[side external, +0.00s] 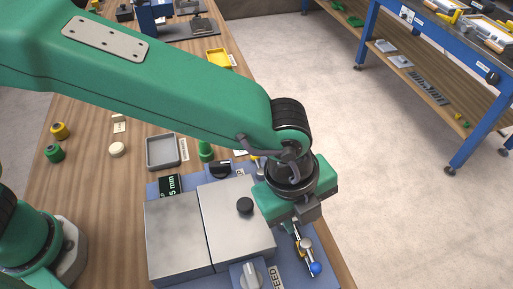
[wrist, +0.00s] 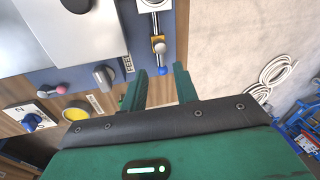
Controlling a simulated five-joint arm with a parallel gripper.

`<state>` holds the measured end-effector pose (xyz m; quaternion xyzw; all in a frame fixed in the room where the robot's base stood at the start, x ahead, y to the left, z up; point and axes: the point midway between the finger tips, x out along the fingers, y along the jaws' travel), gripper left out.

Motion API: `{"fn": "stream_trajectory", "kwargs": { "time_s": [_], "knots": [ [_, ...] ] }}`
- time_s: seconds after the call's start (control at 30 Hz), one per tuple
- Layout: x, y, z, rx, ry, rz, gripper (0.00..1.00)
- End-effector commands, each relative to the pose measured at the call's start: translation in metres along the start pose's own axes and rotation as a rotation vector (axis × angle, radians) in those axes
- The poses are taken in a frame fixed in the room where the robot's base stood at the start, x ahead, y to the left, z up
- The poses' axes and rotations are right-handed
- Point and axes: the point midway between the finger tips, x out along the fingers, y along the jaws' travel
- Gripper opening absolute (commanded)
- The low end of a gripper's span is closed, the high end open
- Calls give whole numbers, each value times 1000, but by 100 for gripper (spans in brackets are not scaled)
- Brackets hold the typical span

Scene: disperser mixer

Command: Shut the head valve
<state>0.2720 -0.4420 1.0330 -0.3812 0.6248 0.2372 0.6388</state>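A small valve with a brass-coloured body (side external: 305,244) and a blue knob (side external: 316,268) sits on the blue base at the right end of the mixer; I take it to be the head valve. In the wrist view, the brass part (wrist: 158,44) lies ahead of my gripper (wrist: 159,70), and the blue knob (wrist: 162,71) appears between the fingertips. My gripper hides part of the valve in the side view.
The mixer's grey metal covers (side external: 237,220) stand left of my gripper. A grey selector knob (side external: 250,275) is at the front, and it also shows in the wrist view (wrist: 104,76). A grey tray (side external: 163,151) is behind the mixer. The table's right edge is close to the valve.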

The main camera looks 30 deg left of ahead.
Motion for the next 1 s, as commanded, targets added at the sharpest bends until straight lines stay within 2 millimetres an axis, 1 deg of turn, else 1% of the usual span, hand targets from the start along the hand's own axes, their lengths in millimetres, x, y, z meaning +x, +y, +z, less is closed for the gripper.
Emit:
{"fn": "stream_trajectory", "kwargs": {
  "time_s": [0.03,0.1,0.23,0.47,0.63,0.77,1.0],
  "knots": [
    [8,1,-12,42,1,9,30],
    [15,2,-22,85,3,14,30],
    [21,3,-32,127,6,20,30],
    [23,3,-33,132,6,20,30],
    [31,3,-32,130,5,21,30],
    [43,4,-32,130,4,23,30],
    [73,4,-30,130,4,22,30]
  ]
}}
